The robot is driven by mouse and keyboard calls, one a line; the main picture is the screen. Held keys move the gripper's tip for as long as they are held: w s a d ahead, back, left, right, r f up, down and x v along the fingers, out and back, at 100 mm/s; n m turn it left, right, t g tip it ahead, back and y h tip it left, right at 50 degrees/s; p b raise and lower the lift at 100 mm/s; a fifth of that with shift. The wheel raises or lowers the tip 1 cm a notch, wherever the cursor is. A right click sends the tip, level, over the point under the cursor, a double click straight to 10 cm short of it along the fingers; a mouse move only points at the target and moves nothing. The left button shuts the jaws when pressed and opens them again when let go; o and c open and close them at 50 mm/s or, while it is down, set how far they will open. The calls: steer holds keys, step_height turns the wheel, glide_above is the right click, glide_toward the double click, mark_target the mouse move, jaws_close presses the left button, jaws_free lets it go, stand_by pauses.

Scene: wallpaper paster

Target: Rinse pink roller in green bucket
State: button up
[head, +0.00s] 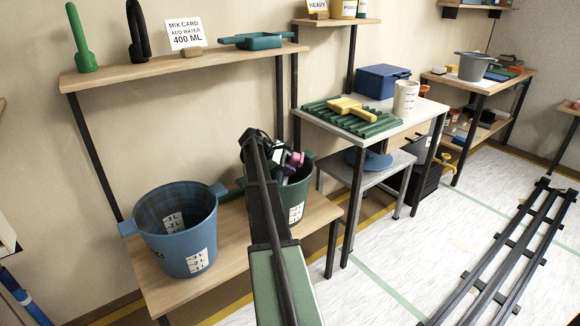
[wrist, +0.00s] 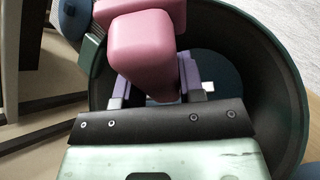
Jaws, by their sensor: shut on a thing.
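The green bucket (head: 297,204) stands on the wooden bench, to the right of the blue bucket. My arm crosses in front of it and hides part of its left side. The pink roller (wrist: 139,40) is held by my gripper (wrist: 155,90), which is shut on it over the bucket's mouth. In the head view a small pink part of the roller (head: 297,158) shows near the bucket's rim. In the wrist view the dark green bucket wall (wrist: 285,90) curves around the roller and gripper. Whether the roller touches water cannot be told.
A blue bucket (head: 177,228) with level marks stands at left on the bench (head: 165,290). A shelf (head: 180,69) with a mix card (head: 186,34) is above. A table with a green ridged tray (head: 352,117) is at right. Dark rails (head: 500,255) lie on the floor.

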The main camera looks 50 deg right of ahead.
step_height(320, 180, up, 10)
steer(key=p, duration=0.9)
step_height(320, 180, up, 4)
steer(key=p, duration=0.4)
